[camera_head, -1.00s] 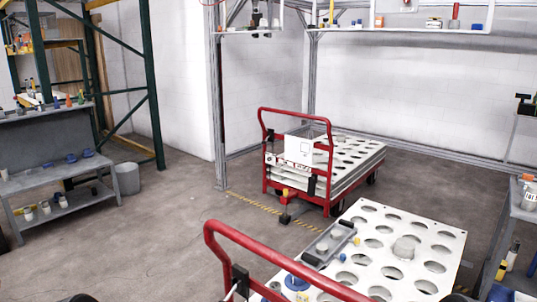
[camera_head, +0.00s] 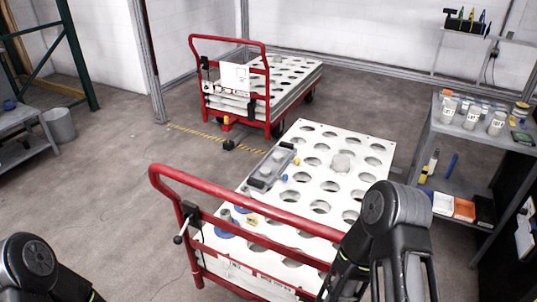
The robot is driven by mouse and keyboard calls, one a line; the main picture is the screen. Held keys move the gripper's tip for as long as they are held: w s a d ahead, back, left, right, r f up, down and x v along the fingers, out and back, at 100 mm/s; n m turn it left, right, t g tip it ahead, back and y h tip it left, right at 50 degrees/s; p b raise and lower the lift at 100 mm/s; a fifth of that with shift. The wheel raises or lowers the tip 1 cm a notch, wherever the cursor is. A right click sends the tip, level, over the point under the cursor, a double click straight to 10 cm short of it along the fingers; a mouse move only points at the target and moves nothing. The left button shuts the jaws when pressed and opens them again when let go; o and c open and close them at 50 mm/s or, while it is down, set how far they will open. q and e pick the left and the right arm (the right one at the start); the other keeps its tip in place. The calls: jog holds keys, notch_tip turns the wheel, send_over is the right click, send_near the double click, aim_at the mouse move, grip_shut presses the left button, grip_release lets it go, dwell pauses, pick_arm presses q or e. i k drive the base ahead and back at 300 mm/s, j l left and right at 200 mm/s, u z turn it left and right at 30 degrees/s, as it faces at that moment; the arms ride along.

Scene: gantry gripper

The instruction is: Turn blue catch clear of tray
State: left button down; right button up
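A white tray (camera_head: 352,145) with rows of round holes lies on the near red-handled cart. Blue parts (camera_head: 224,229) show at the tray's near left corner, behind the cart's red rail, beside a small yellow piece (camera_head: 251,219). The red rail partly covers this corner. A smaller blue piece (camera_head: 285,178) sits near the tray's left edge. I cannot tell which blue part is the catch or how it is turned. My black arm links show at lower left and lower right; both grippers are out of view.
The near cart's red handle (camera_head: 235,193) stands in front of the tray. A grey box with black ends (camera_head: 273,165) lies on the tray's left side. A second cart (camera_head: 290,75) stands behind. A shelf unit (camera_head: 440,135) stands right.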

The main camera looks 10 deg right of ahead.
aim_at(285, 177)
jog(key=u, duration=2.5)
jog(key=i+l+z, duration=0.15)
jog(key=i+z, duration=0.25)
jog(key=i, duration=0.25)
jog(key=i+z, duration=0.4)
jog(key=i, duration=0.25)
jog(key=i+j+z, duration=0.3)
jog(key=i+z, duration=0.15)
jog(key=i, duration=0.15)
jog(key=i+l+z, duration=0.2)
jog(key=i+z, duration=0.2)
jog(key=i, duration=0.15)
jog(key=i+z, duration=0.4)
jog(key=i, duration=0.2)
jog(key=i+j+z, duration=0.15)
jog(key=i+z, duration=0.25)
jog(key=i, duration=0.15)
jog(key=i+j+z, duration=0.4)
jog(key=i, duration=0.15)
jog(key=i+l+z, duration=0.25)
jog(key=i, duration=0.7)
jog(key=i+z, duration=0.25)
jog(key=i, duration=0.7)
jog(key=i+u, duration=0.15)
jog(key=i, duration=0.55)
jog(key=z, duration=1.75)
